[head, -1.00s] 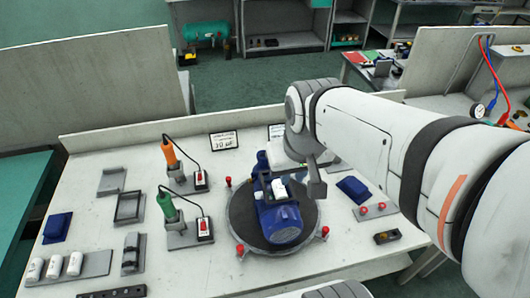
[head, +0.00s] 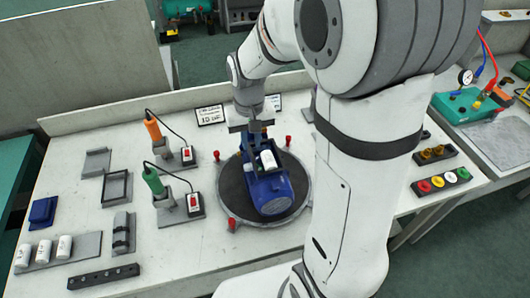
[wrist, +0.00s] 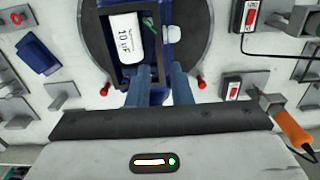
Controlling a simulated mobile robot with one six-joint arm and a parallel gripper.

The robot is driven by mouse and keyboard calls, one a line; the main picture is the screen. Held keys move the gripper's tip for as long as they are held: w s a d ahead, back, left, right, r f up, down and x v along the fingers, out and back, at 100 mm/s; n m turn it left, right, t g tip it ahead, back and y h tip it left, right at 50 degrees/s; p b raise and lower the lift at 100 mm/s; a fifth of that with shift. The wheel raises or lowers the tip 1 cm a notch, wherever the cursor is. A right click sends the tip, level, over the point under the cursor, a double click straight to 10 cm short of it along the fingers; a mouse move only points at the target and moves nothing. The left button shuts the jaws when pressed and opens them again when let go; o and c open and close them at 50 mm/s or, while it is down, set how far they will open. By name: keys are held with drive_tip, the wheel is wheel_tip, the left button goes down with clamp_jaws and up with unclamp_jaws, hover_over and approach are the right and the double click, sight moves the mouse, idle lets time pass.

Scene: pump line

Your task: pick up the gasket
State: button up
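A thin dark rectangular frame (wrist: 127,76), which looks like the gasket, lies around the opening of the box on the blue motor (head: 272,196). A white capacitor (wrist: 124,38) marked 10 µF sits inside this frame. My gripper (wrist: 160,70) is above the motor's far side, with its two bluish fingers apart near the frame's edge. I see a gap between the fingers and nothing clearly held. Whether a finger touches the frame, I cannot tell. In the head view my gripper (head: 252,128) partly hides the box.
The motor stands on a round dark turntable (head: 232,190) with red knobs. Orange (head: 153,131) and green (head: 154,182) tools stand to its left. Another dark frame-shaped holder (head: 117,188), a blue block (head: 43,211) and white capacitors (head: 43,252) are farther left.

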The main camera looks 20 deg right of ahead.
drive_tip(key=f, duration=0.4)
drive_tip(key=shift+s+f+p, duration=0.15)
drive_tip(key=shift+s+p, duration=0.1)
drive_tip(key=shift+p, duration=0.1)
drive_tip(key=shift+c, duration=0.2)
clamp_jaws()
